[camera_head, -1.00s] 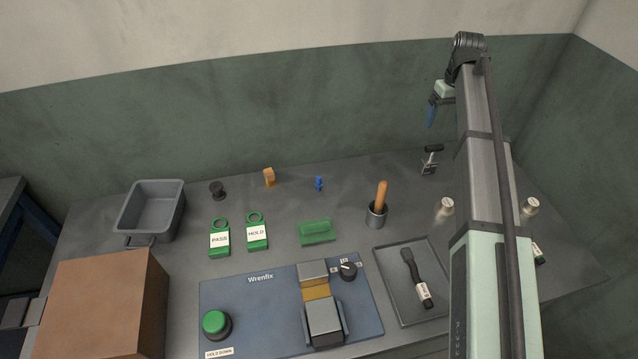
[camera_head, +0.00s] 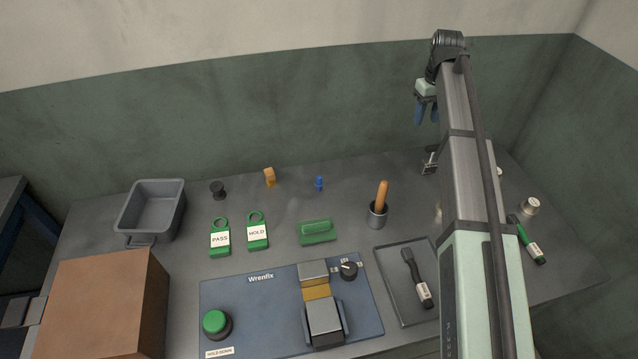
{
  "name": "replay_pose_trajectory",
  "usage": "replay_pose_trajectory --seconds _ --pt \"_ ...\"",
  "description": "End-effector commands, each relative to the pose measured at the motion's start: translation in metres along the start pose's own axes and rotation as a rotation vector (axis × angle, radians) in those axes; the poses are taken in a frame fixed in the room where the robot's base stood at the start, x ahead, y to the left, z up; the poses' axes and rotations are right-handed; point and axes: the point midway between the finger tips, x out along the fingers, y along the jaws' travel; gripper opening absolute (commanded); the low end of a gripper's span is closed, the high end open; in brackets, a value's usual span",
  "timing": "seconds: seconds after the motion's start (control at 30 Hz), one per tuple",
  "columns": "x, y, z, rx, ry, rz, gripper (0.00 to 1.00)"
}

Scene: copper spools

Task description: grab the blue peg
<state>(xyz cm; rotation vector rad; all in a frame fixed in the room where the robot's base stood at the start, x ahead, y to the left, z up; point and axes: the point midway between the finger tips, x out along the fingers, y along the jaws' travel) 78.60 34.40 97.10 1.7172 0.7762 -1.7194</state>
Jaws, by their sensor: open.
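The blue peg (camera_head: 319,183) is small and stands on the grey bench towards the back, right of a small orange block. My gripper (camera_head: 426,118) has blue fingers pointing down and is open and empty. It is raised at the back, to the right of the peg in the picture and well apart from it. My arm hides part of the bench's right side.
An orange block (camera_head: 269,177) and a black spool (camera_head: 217,190) stand left of the peg. A green block (camera_head: 317,231) and a cup with a wooden handle (camera_head: 377,213) are nearer. A metal clamp (camera_head: 429,160) stands at the right, partly hidden.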

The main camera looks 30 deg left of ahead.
Motion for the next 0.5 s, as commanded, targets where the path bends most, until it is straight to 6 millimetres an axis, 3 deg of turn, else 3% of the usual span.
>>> replay_pose_trajectory --seconds 0.03,0.23,0.4,0.5 --pt "0.002 -0.024 -0.010 -0.032 -0.002 -0.001 0.46" --pt "0.011 -0.122 -0.035 -0.157 -0.011 -0.004 0.46" --pt "0.020 -0.201 -0.039 -0.255 -0.020 -0.005 0.46" --pt "0.025 -0.238 -0.037 -0.300 -0.024 -0.006 0.46"
